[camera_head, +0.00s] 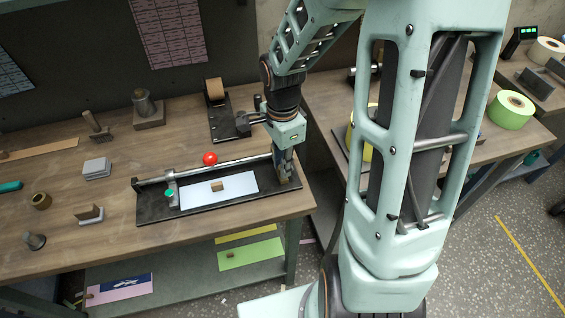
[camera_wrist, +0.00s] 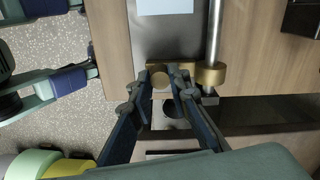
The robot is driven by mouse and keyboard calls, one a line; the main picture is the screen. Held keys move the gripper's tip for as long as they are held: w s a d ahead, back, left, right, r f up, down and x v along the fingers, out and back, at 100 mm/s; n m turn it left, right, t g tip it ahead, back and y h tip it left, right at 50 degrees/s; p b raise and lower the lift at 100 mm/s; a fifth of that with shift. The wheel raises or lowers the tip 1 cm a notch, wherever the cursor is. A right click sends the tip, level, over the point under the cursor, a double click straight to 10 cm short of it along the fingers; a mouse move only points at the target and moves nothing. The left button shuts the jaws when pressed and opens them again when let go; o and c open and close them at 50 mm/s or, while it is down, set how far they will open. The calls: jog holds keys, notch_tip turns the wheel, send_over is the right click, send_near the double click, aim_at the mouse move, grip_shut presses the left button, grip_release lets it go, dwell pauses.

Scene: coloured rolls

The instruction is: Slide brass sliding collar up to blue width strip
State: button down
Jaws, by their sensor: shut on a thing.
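The brass sliding collar (camera_wrist: 209,75) sits around the steel rail (camera_wrist: 215,35) near its end in the wrist view, with a brass arm reaching left from it. My gripper (camera_wrist: 162,80) has its fingers closed on that brass arm. In the head view my gripper (camera_head: 284,175) is at the right end of the black base plate (camera_head: 205,206) and largely hides the collar. The pale blue width strip (camera_head: 240,184) lies flat on the plate, left of my gripper. Its end also shows at the top of the wrist view (camera_wrist: 165,6), apart from the collar.
A small brass block (camera_head: 217,187) sits on the strip. A grey bracket with a green knob (camera_head: 169,193) stands at the plate's left end, and a red ball (camera_head: 210,158) is behind the rail. The plate between strip and collar looks clear.

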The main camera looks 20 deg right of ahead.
jog(key=a+b, duration=0.1)
jog(key=a, duration=0.2)
jog(key=shift+w+a+f+b, duration=0.1)
jog(key=shift+a+b, duration=0.25)
jog(key=shift+a, duration=0.7)
jog(key=c, duration=1.8)
grip_release()
jog(key=shift+r, duration=0.2)
notch_tip(320, 180, up, 12)
jog(key=shift+f, duration=0.1)
